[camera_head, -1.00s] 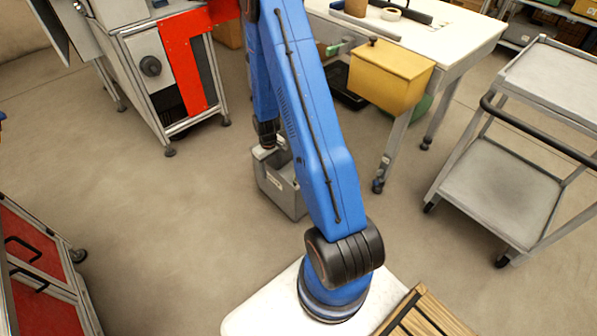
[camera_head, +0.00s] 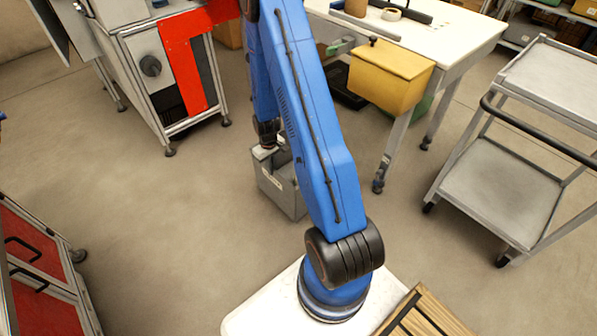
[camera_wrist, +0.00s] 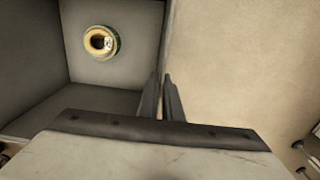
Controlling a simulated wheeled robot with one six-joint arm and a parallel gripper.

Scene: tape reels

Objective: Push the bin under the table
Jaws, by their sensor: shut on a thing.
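The grey bin (camera_head: 281,186) stands on the floor in the head view, partly hidden behind my blue arm. In the wrist view the open bin (camera_wrist: 100,108) fills the left side, with a tape reel (camera_wrist: 101,42) lying inside it. My gripper (camera_wrist: 166,82) is shut on the bin's wall, one finger on each side of the rim. In the head view my gripper (camera_head: 268,148) is small and reaches down at the bin's upper edge. The white-topped table (camera_head: 440,35) stands behind and to the right of the bin, with open space under it.
A yellow box (camera_head: 390,78) hangs at the table's near side, above a table leg (camera_head: 388,155). A dark thing lies on the floor under the table. A grey cart (camera_head: 500,190) stands at the right. A machine with a red panel (camera_head: 183,70) stands at the left.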

